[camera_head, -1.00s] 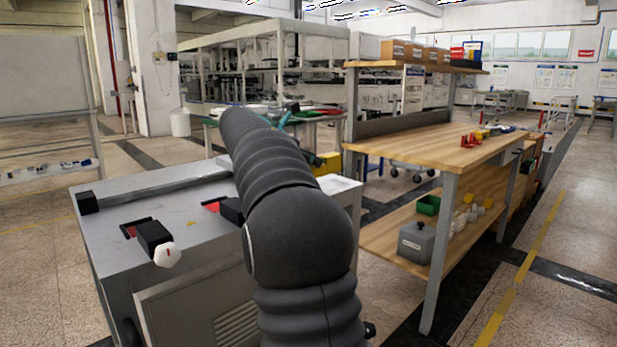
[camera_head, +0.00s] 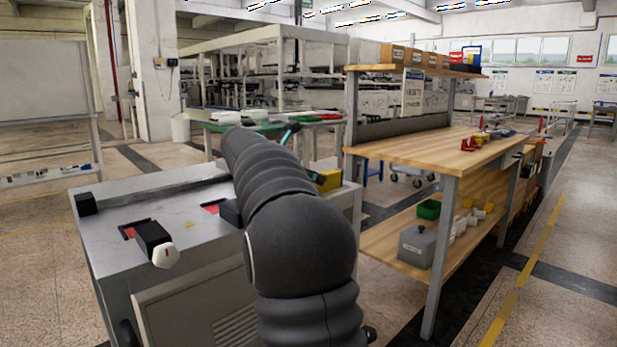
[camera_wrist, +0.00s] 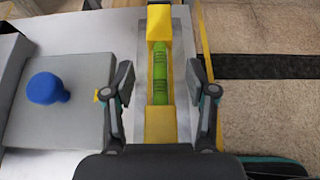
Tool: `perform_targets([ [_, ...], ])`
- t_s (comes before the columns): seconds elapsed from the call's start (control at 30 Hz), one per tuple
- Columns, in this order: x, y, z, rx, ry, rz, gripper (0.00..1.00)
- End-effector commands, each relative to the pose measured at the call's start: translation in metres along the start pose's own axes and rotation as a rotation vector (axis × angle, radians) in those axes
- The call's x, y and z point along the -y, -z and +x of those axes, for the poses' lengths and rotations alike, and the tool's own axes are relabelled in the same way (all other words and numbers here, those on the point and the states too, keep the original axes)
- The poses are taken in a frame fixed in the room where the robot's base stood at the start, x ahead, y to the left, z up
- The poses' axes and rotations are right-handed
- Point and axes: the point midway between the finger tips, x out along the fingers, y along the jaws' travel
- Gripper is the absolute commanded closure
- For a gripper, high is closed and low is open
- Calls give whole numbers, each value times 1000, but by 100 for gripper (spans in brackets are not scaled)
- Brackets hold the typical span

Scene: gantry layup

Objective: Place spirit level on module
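The spirit level (camera_wrist: 160,80) is a long grey body with yellow sections and a green vial. In the wrist view it runs up the picture between the two fingers of my gripper (camera_wrist: 161,84). I cannot tell whether the level touches the surface below. I cannot clearly make out which thing is the module.
A grey block with a blue knob (camera_wrist: 47,88) lies left of the level in the wrist view. Open floor (camera_wrist: 255,120) with a dark stripe is to its right. A wooden workbench (camera_head: 440,150) with tools on top and boxes on its shelf stands to the right.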

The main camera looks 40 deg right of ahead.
Motion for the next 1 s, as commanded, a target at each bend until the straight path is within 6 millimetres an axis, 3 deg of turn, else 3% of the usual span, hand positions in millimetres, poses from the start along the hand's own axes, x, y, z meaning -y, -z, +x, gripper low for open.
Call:
perform_targets([
  [0.17, 0, -3, -2, 0, -1, 1, 43],
  [0.27, -1, -3, -13, 1, -3, 0, 43],
  [0.7, -1, -3, -95, 0, -3, -1, 43],
  [1.0, 0, -3, -121, 0, -1, 1, 43],
])
